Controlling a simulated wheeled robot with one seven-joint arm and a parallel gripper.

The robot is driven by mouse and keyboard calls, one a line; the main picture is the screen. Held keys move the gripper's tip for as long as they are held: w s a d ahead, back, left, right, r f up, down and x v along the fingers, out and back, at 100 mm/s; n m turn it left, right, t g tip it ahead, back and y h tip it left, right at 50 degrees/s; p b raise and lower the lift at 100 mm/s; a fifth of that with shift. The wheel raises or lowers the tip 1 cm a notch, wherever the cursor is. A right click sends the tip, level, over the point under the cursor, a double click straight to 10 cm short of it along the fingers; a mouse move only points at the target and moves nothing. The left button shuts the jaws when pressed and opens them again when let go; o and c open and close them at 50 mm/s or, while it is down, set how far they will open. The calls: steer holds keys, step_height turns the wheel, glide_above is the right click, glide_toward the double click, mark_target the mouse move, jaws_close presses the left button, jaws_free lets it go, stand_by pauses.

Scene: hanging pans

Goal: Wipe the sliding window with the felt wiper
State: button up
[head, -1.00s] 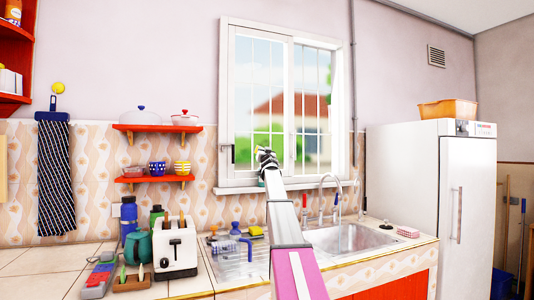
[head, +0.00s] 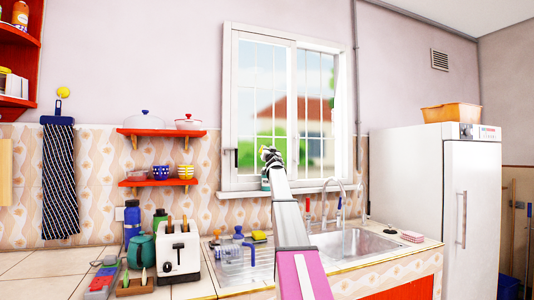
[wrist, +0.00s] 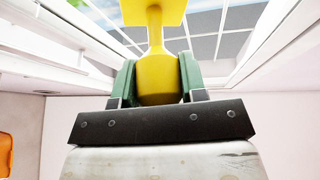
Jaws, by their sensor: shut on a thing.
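The felt wiper (wrist: 154,42) has a yellow handle and a flat yellow head at the top of the wrist view. My gripper (wrist: 157,82) is shut on its handle, with green fingers on both sides. In the head view my gripper (head: 270,157) is in front of the lower middle of the sliding window (head: 293,26), and the wiper is mostly hidden there. The window has a white frame, two panes and thin bars. In the wrist view, panes and frame show beyond the wiper head. I cannot tell whether the head touches the glass.
The sink (head: 350,244) and its tap (head: 341,196) are below the window, to the right of my arm. A toaster (head: 178,252), a green kettle (head: 141,250) and a blue bottle (head: 132,222) stand on the left counter. The white fridge (head: 425,190) is on the right.

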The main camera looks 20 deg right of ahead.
steer(key=d, duration=0.7)
steer(key=shift+w+d, duration=0.15)
steer(key=shift+d, duration=0.1)
stand_by(0.6)
steer(key=shift+s+a, duration=0.2)
steer(key=shift+a, duration=4.2)
steer(key=s, duration=0.8)
steer(key=shift+d, duration=0.15)
steer(key=shift+d, duration=0.1)
